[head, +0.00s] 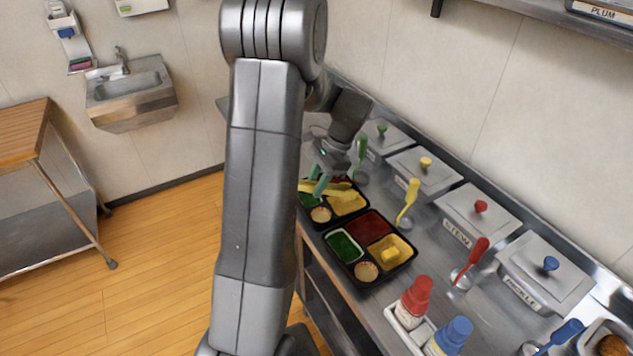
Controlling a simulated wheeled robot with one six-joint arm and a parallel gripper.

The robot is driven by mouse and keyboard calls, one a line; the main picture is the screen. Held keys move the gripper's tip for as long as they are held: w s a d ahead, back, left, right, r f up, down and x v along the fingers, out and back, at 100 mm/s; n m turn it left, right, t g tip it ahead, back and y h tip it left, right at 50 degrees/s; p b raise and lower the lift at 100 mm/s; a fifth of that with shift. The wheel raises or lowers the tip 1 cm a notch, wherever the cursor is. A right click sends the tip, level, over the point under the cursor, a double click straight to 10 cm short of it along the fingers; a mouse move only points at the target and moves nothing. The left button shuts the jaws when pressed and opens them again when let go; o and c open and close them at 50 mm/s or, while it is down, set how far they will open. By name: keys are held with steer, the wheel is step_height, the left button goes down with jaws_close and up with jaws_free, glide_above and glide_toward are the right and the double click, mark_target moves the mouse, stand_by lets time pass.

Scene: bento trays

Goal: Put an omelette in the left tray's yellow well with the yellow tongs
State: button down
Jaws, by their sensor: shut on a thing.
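The tongs and gripper cover part of the tray, and I cannot tell whether the tongs hold an omelette. The right tray (357,284) is nearer, with a yellow omelette (390,255) in its yellow well (402,247).
Lidded bins with green, yellow (426,165), red (478,208) and blue (546,266) knobs line the wall. Red (415,300) and blue (450,337) bottles stand at the front. My arm hides the counter's left part.

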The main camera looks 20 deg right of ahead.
steer(key=shift+f, duration=0.25)
steer(key=shift+f+b, duration=0.7)
steer(key=shift+f, duration=0.55)
steer(key=c, duration=1.5)
jaws_free()
step_height(320, 180, up, 12)
steer(key=p, duration=0.9)
steer(key=shift+p, duration=0.4)
